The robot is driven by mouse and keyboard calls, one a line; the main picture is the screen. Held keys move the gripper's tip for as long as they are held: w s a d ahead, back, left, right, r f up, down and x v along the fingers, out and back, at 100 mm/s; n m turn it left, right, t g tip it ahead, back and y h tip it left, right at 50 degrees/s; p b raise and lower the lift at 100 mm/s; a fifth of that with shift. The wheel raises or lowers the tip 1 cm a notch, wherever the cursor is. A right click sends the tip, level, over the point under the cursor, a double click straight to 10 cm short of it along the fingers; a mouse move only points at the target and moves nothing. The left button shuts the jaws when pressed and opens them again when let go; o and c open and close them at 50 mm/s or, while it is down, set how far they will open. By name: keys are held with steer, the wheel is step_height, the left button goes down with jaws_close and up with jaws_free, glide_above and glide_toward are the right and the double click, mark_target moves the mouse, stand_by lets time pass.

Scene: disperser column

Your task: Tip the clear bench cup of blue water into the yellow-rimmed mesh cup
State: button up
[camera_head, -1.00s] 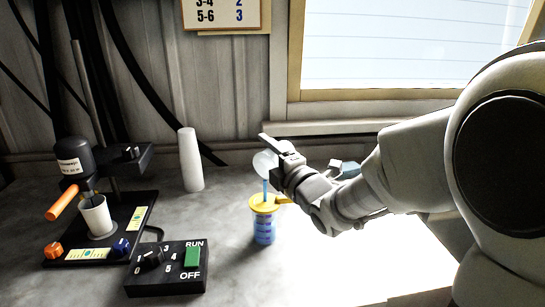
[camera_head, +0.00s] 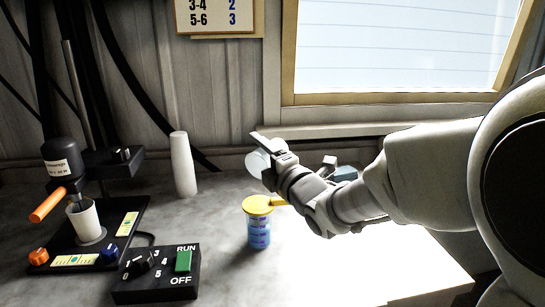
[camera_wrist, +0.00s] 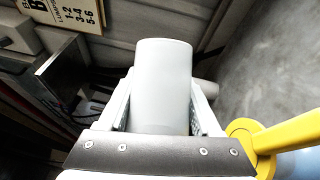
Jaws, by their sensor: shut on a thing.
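The clear bench cup (camera_head: 257,164) is in my gripper (camera_head: 271,153), tipped on its side above the yellow-rimmed mesh cup (camera_head: 257,204). No blue stream or blue water shows at the clear cup now. In the wrist view the cup (camera_wrist: 163,82) stands pale between both fingers. The mesh cup's yellow rim sits on top of a clear marked vessel (camera_head: 259,230), with its handle pointing right. Blue liquid shows in the vessel's lower part. The yellow rim and handle (camera_wrist: 285,136) also show at the wrist view's right edge. The mesh itself cannot be made out.
At left stands a disperser (camera_head: 62,165) with an orange handle and a white cup (camera_head: 84,221) beneath it. A control box (camera_head: 157,274) lies in front. A white cylinder (camera_head: 183,164) stands behind. The bench between cylinder and vessel is clear.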

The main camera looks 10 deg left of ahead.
steer(key=shift+s+a+r+n+b, duration=0.15)
steer(key=shift+n+b, duration=0.15)
steer(key=shift+b, duration=0.35)
steer(key=shift+d+r+n+b, duration=0.15)
steer(key=shift+n+b, duration=0.15)
steer(key=shift+b, duration=0.3)
steer(key=shift+a, duration=0.1)
stand_by(0.9)
